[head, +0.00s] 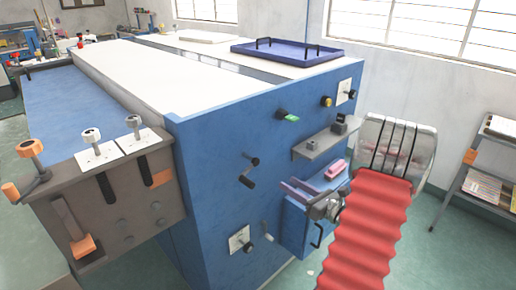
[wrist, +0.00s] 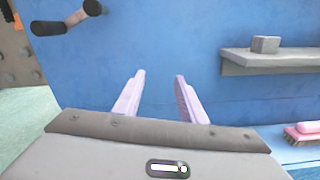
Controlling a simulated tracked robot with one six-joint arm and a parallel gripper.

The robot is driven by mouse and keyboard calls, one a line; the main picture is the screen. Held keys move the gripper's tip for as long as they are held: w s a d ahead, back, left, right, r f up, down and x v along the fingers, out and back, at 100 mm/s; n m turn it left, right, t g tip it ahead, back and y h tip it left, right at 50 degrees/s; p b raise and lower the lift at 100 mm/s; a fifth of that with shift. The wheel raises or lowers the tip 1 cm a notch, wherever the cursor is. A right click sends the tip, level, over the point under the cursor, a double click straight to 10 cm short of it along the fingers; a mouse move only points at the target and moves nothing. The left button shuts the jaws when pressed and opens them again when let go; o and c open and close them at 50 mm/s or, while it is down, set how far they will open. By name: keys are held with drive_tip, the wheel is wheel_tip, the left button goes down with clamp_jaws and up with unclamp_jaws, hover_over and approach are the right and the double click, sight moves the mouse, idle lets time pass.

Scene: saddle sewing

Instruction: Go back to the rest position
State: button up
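My gripper (head: 288,187) is in front of the blue side panel (head: 215,140) of the big machine in the head view, low and right of centre. In the wrist view my gripper (wrist: 160,76) shows two pale pink fingers, apart, with only blue panel seen between them. It holds nothing. The fingers point towards the panel; whether they touch it I cannot tell.
A grey shelf (head: 318,144) with a small grey block (wrist: 266,44) juts from the panel to the right. Below it a pink brush (wrist: 306,132) lies on a blue ledge. A black crank handle (head: 247,174) sticks out left of my gripper.

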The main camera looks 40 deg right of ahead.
drive_tip(key=shift+s, duration=0.5)
idle(0.3)
